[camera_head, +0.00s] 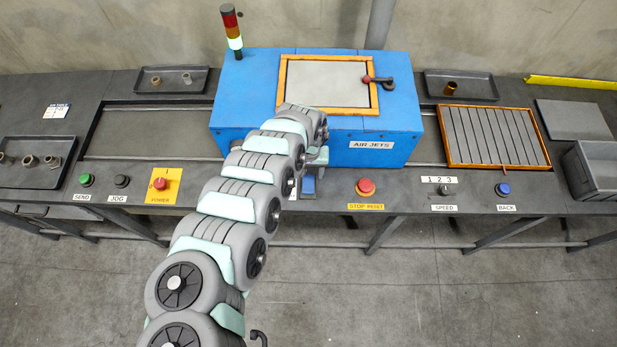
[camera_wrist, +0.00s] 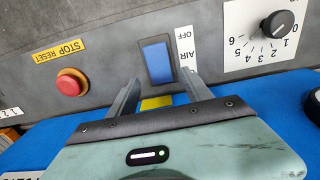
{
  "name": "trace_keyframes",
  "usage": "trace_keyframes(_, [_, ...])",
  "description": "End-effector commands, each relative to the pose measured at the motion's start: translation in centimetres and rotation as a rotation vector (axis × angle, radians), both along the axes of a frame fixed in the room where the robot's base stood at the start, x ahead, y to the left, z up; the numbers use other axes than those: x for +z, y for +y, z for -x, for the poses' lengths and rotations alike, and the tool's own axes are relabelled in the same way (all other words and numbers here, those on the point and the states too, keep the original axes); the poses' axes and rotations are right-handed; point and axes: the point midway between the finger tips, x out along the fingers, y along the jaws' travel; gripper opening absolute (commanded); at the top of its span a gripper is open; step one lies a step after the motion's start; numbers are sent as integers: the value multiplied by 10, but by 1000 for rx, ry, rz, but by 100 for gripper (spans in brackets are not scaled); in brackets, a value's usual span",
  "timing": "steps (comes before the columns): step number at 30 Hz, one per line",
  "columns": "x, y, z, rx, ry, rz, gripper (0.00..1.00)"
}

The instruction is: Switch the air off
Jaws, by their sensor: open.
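The air switch is a blue rocker (camera_wrist: 157,59) in a dark frame on the grey front panel, with a white label (camera_wrist: 184,52) reading AIR and OFF beside it. In the head view the blue rocker (camera_head: 308,185) shows just below my gripper (camera_head: 318,160), partly crowded by the arm. In the wrist view my gripper (camera_wrist: 160,80) is open, its two fingers apart and pointing at the switch, one to each side of its near end.
A red stop/reset button (camera_wrist: 70,84) and a black dial (camera_wrist: 278,25) flank the switch. The blue AIR JETS box (camera_head: 372,155) stands behind it. A red power knob (camera_head: 160,183), speed knob (camera_head: 446,189) and blue back button (camera_head: 502,189) line the front edge.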

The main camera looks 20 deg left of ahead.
Motion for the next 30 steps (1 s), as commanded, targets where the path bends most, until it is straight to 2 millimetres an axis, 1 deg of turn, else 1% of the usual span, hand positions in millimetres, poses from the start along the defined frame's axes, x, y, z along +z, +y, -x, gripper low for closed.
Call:
trace_keyframes(1, [-8,-2,-1,-1,-3,2,58])
trace_keyframes(4, [-22,-1,0,2,-1,1,58])
trace_keyframes(9, [-36,-1,-1,1,-2,0,58])
trace_keyframes(15, [-43,0,0,0,-1,-3,58])
trace_keyframes(22, [-44,1,0,0,-1,-3,58])
trace_keyframes(23, [-44,1,0,0,0,-2,57])
trace_keyframes(30, [-43,1,0,0,0,-2,38])
